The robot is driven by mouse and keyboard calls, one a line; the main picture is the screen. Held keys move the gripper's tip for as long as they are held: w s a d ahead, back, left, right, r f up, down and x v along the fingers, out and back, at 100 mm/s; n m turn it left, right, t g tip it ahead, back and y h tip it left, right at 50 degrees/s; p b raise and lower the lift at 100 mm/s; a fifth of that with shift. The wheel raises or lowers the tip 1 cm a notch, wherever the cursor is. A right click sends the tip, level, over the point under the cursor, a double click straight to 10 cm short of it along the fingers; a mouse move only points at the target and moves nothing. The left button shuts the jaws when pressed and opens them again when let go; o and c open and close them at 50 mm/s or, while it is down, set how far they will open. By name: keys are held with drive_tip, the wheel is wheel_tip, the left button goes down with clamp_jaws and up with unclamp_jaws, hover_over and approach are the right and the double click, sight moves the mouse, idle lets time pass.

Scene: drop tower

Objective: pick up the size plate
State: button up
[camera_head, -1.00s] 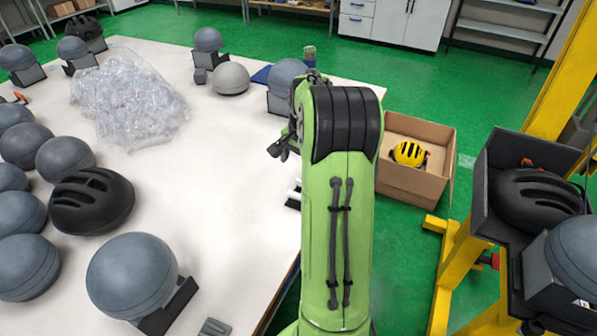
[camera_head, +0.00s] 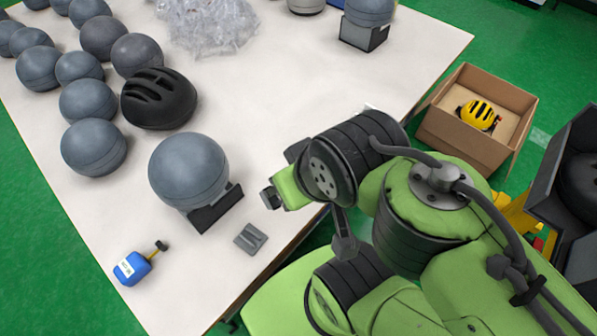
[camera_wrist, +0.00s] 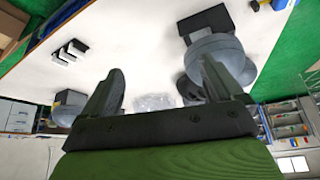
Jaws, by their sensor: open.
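A small grey ridged plate (camera_head: 250,238), which I take for the size plate, lies flat on the white table near its front right edge, beside the black stand (camera_head: 215,208) of a grey headform (camera_head: 188,172). My gripper (camera_head: 274,196) is above the table edge in the head view, a little above and right of the plate in the picture, apart from it. In the wrist view its two fingers (camera_wrist: 165,85) are spread with nothing between them. I cannot make out the plate for sure in the wrist view.
A blue labelled object (camera_head: 132,268) lies left of the plate. A black helmet (camera_head: 158,98) and several grey headforms stand behind on the table (camera_head: 300,80). A cardboard box (camera_head: 470,145) with a yellow helmet (camera_head: 478,114) is on the floor at right.

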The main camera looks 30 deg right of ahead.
drive_tip(key=w+d+r+m+g+h+p, duration=0.2)
drive_tip(key=w+d+m+g, duration=0.2)
drive_tip(key=w+d+m, duration=0.9)
drive_tip(key=w+d+f+m+g+y+p, duration=0.1)
drive_tip(key=w+d+f, duration=0.3)
drive_tip(key=d, duration=0.5)
drive_tip(key=w+d+f+g+y+p, duration=0.1)
drive_tip(key=w+d+f, duration=0.2)
drive_tip(key=d+f, duration=0.5)
drive_tip(key=f+b, duration=0.1)
drive_tip(key=f, duration=0.2)
drive_tip(key=d+f+b, duration=0.1)
drive_tip(key=f, duration=0.1)
drive_tip(key=f+b, duration=0.1)
drive_tip(key=f, duration=0.2)
drive_tip(key=shift+s+d+f, duration=0.15)
drive_tip(key=shift+d+f, duration=0.05)
drive_tip(key=shift+f, duration=0.1)
wheel_tip(320, 180, down, 6)
drive_tip(key=shift+d+r+b, duration=0.15)
drive_tip(key=shift+r+b, duration=0.05)
drive_tip(key=shift+b, duration=0.4)
drive_tip(key=shift+r, duration=0.15)
drive_tip(key=c, duration=1.2)
